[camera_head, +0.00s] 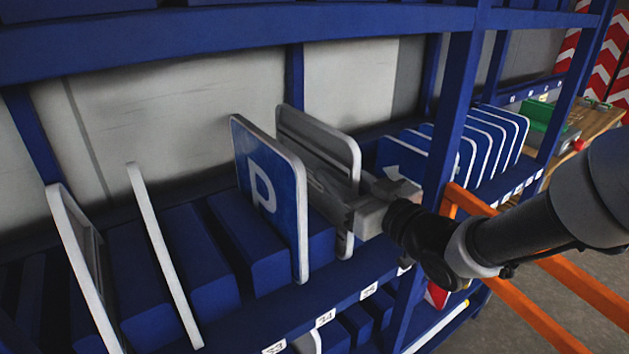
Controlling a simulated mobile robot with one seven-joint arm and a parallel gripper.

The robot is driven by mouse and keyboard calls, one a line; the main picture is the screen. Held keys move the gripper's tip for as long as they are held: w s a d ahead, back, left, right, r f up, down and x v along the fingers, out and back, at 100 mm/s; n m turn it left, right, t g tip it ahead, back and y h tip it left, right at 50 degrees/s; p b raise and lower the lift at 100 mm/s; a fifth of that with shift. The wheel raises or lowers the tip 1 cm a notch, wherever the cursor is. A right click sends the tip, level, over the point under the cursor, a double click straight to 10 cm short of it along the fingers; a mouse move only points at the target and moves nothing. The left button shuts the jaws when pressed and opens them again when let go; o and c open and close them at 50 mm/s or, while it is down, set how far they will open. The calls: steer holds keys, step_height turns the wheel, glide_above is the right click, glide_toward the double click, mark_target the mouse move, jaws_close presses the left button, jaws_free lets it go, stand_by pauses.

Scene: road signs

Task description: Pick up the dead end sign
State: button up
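My gripper (325,188) reaches into the blue shelf from the right, beside a grey-faced sign with a pale rim (318,130). The gripper and wrist cover part of that sign's face. Its fingertips are hard to make out, so I cannot tell whether they are open, shut or touching the sign. A blue parking sign with a white P (270,195) stands upright just left of the grey-faced sign. No face here can be read as a dead end sign; the grey-faced sign's print is not visible.
Two signs stand nearly edge-on at the left (85,270), (163,255). Several blue signs (480,145) stand in the right bay, beyond a blue upright (450,115). Dark blue dividers (235,240) fill the shelf. Orange bars (560,300) lie below my arm.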

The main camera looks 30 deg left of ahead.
mark_target(324, 164)
steer(key=b+x, duration=0.1)
steer(key=x, duration=0.4)
steer(key=shift+w+f, duration=0.1)
steer(key=shift+w, duration=0.15)
steer(key=shift+c, duration=0.4)
jaws_close()
stand_by(0.6)
